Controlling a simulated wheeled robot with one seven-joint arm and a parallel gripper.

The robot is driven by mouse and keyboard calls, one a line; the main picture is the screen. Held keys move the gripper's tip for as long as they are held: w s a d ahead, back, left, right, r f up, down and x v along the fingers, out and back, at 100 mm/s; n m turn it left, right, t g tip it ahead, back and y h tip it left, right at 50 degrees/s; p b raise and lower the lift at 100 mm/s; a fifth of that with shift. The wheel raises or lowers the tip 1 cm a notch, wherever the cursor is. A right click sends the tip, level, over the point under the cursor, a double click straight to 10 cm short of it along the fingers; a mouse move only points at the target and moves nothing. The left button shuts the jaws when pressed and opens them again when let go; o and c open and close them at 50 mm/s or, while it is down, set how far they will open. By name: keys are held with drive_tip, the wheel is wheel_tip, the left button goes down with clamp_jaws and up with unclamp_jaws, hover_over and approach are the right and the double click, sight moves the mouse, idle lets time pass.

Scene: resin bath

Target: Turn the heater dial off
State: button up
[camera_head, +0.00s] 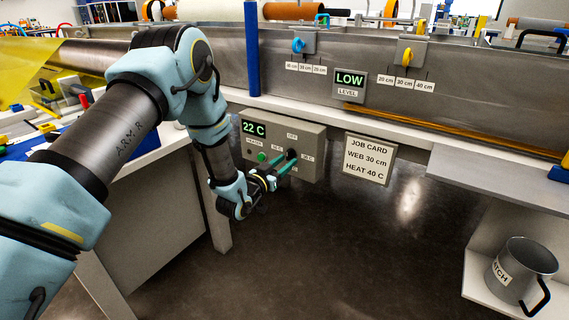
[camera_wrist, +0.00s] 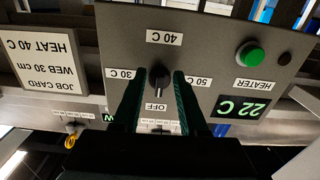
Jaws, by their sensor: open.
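The heater dial (camera_wrist: 159,77) is a round black knob on a grey control box (camera_head: 310,133). In the wrist view, which shows the panel upside down, its light pointer mark appears to face the OFF label (camera_wrist: 155,106). Labels 30 C, 40 C and 50 C stand around it. My gripper (camera_head: 283,162) is at the box front, its green fingers open. In the wrist view my gripper (camera_wrist: 159,80) has one finger on each side of the dial, with small gaps showing. In the head view my fingers partly hide the dial.
The box also has a green heater button (camera_wrist: 250,56) and a display (camera_wrist: 240,106) reading 22 C. A job card (camera_head: 369,160) reads WEB 30 cm, HEAT 40 C. A blue post (camera_head: 252,50) stands above the box. A grey jug (camera_head: 520,272) sits on a low shelf at right.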

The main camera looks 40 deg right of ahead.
drive_tip(key=v, duration=1)
drive_tip(key=shift+a+b, duration=0.35)
drive_tip(key=shift+a, duration=0.05)
